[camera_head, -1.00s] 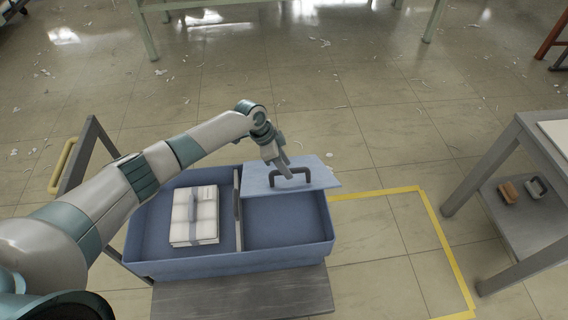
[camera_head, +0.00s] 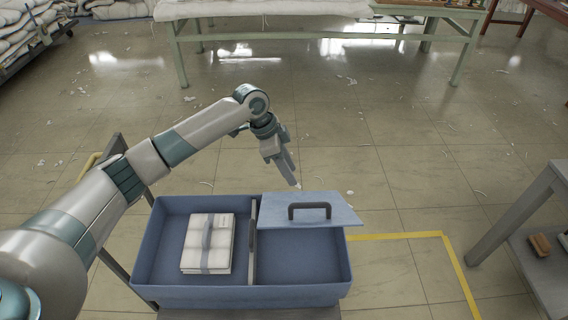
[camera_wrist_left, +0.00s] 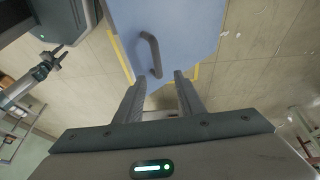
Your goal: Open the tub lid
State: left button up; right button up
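The blue tub (camera_head: 240,297) has two compartments, and both show their insides. Its blue lid (camera_head: 345,214) is at the back of the right compartment, which is uncovered in front. I cannot tell whether the lid is tilted. A dark handle (camera_head: 310,206) stands on the lid; the lid (camera_wrist_left: 190,35) and handle (camera_wrist_left: 151,52) also show in the left wrist view. My left gripper (camera_head: 294,184) is open and empty, just behind and left of the handle, apart from it. In the left wrist view, what looks like my right gripper (camera_wrist_left: 52,56) is at the left, its opening unclear.
A strapped white bundle (camera_head: 208,244) lies in the left compartment, beside a divider (camera_head: 253,240). A grey table (camera_head: 545,200) with small brown blocks (camera_head: 540,245) on its shelf stands at the right. A green-legged table (camera_head: 320,40) stands far back. Yellow tape marks the floor.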

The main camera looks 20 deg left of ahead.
pick_arm(q)
jog(key=shift+v, duration=1.85)
jog(key=shift+c, duration=0.4)
